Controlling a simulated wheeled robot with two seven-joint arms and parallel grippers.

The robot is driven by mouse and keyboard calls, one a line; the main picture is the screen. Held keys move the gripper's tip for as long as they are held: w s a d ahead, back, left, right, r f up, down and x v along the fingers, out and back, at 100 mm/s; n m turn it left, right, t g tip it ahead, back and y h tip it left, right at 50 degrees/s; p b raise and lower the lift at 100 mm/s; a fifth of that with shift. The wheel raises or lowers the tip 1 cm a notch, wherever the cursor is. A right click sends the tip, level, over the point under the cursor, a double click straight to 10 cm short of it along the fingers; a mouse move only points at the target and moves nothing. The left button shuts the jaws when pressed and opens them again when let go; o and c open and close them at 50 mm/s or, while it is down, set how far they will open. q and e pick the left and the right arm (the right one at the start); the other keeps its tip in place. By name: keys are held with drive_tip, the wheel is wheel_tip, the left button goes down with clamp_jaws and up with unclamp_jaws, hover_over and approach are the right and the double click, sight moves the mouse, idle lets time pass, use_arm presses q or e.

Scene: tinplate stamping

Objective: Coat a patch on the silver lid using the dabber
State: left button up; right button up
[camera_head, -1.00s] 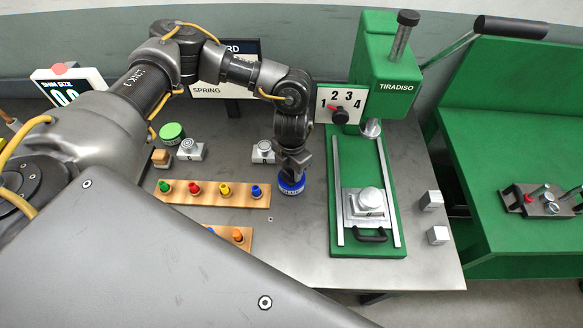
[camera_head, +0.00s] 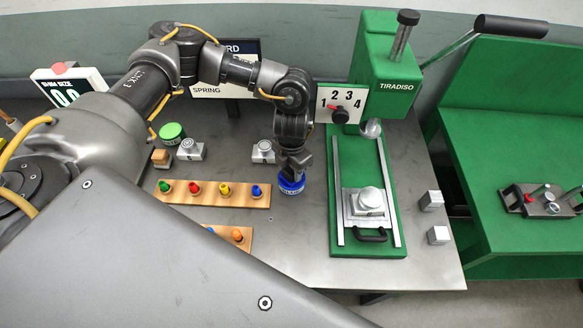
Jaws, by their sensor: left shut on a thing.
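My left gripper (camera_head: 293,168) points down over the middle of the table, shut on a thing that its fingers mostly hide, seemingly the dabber. A round blue piece with pale lettering (camera_head: 291,187) is right under the fingertips; I cannot tell whether it is a tin on the table or part of what I hold. A round silver lid (camera_head: 369,197) sits on a silver plate on the green press bed, right of the gripper and apart from it. My right gripper is not in view.
A wooden rack (camera_head: 213,200) with several coloured pegs lies left of the gripper, with another rack (camera_head: 237,245) in front. A green tin (camera_head: 172,131) and small silver pieces (camera_head: 263,152) stand behind. The green press (camera_head: 385,75) rises at right. Two silver blocks (camera_head: 438,235) lie near the right edge.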

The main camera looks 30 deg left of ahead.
use_arm(q)
drive_tip(key=shift+s, duration=0.1)
drive_tip(key=shift+r+p, duration=0.75)
drive_tip(key=shift+r, duration=0.1)
drive_tip(key=shift+r+p, duration=1.9)
drive_tip(key=shift+r, duration=0.75)
